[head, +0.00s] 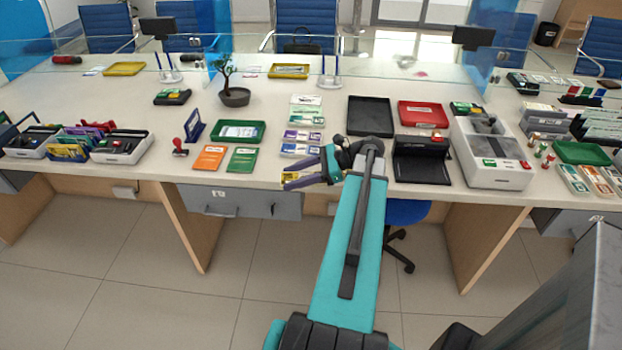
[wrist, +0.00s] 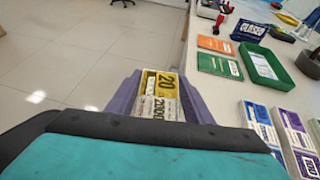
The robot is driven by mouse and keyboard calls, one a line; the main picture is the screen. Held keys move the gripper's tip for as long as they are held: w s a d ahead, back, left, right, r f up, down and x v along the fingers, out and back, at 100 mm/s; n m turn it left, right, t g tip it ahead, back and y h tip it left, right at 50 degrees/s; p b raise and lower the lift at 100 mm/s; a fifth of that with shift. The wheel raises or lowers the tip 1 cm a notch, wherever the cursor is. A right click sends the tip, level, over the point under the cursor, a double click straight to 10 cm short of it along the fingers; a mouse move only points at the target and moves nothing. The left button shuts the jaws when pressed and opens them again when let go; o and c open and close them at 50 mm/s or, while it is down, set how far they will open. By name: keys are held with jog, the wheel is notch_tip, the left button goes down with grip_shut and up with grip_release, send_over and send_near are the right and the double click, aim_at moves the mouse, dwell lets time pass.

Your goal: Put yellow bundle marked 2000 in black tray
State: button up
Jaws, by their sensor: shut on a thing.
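My gripper (head: 298,178) is shut on a yellow bundle (head: 302,183). It holds the bundle in front of the counter's front edge, beside the drawer side. In the wrist view the bundle (wrist: 161,88) sits between the purple fingers of my gripper (wrist: 160,92); its yellow end shows a large 20, and a white band has a number that looks like 2000. The black tray (head: 370,116) lies flat on the counter, behind and right of my gripper, and looks empty.
Several banded bundles (head: 303,136) stand in a column left of the black tray. A green tray (head: 238,131) and orange booklet (head: 210,158) lie left. A clear screen runs behind.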

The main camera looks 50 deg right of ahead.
jog(key=w+a+r+n+g+y, duration=0.1)
jog(key=w+a+r+n, duration=0.15)
jog(key=w+a, duration=1.4)
jog(key=w+a+r, duration=0.1)
jog(key=w+a, duration=0.2)
jog(key=a, duration=0.8)
jog(key=w+a+r+g+y, duration=0.1)
jog(key=w+a+r, duration=0.1)
jog(key=a, duration=1)
jog(key=shift+w+r, duration=0.15)
jog(key=shift+w, duration=0.4)
